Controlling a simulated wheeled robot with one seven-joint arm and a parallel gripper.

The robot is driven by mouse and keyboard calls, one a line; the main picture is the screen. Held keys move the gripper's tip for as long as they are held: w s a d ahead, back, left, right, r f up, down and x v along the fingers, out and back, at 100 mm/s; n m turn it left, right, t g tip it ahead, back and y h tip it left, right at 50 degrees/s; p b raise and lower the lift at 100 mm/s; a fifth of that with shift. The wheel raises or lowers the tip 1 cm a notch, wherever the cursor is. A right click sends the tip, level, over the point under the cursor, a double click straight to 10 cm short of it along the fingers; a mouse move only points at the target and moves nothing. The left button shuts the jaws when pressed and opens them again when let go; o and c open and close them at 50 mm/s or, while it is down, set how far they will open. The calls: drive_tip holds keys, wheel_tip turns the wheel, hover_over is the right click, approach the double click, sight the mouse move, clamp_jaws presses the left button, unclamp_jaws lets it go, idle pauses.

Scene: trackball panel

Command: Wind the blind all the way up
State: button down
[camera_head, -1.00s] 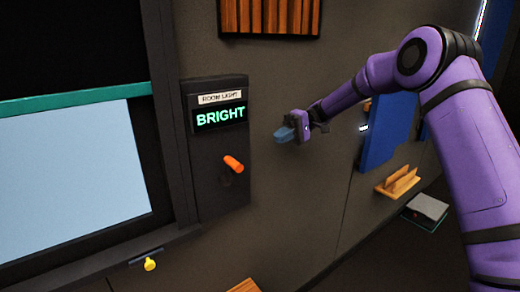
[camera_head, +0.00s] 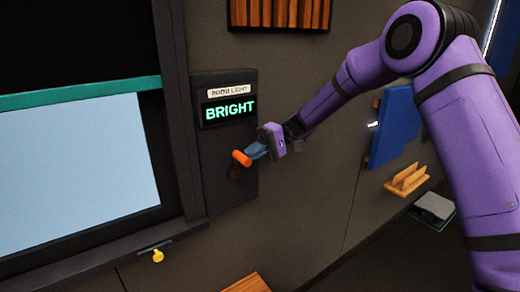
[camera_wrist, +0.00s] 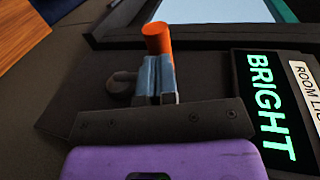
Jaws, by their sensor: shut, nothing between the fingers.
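The dark blind (camera_head: 70,45) covers the upper part of the window, with a teal bar (camera_head: 80,93) along its lower edge. Pale window (camera_head: 80,150) shows below the bar. An orange crank knob (camera_head: 241,158) sticks out from a dark panel (camera_head: 222,195) right of the window; it also shows in the wrist view (camera_wrist: 157,38). My gripper (camera_head: 253,151) is shut and empty, its blue fingers (camera_wrist: 157,80) right at the knob. I cannot tell whether they touch it. The crank's round dark hub (camera_wrist: 121,86) shows beside the fingers.
The panel's display (camera_head: 229,110) reads BRIGHT under a ROOM LIGHT label. A yellow knob (camera_head: 157,256) sits below the window sill. A wooden holder (camera_head: 407,180) and a blue board (camera_head: 392,125) are at the right. The wall between is bare.

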sight(236, 156)
drive_tip(key=shift+s+a+r, duration=0.1)
idle(0.4)
drive_tip(key=shift+s+a+r+t+h, duration=0.15)
drive_tip(key=shift+s+a+t+h, duration=0.3)
drive_tip(key=shift+h, duration=0.2)
drive_tip(key=shift+s+a+r+t+h, duration=0.2)
drive_tip(key=shift+a+t+h, duration=0.15)
drive_tip(key=shift+a+h, duration=0.25)
drive_tip(key=a+t+h, duration=0.1)
drive_tip(key=s+a+t+h, duration=0.1)
drive_tip(key=h, duration=0.1)
drive_tip(key=shift+s+f, duration=0.2)
drive_tip(key=shift+s, duration=0.1)
drive_tip(key=s+a+f+t+h, duration=0.2)
drive_tip(key=a+f+t+h, duration=0.1)
drive_tip(key=h, duration=0.3)
drive_tip(key=shift+s+a+f+t, duration=0.4)
drive_tip(key=shift+a+t, duration=0.1)
drive_tip(key=shift+a, duration=0.15)
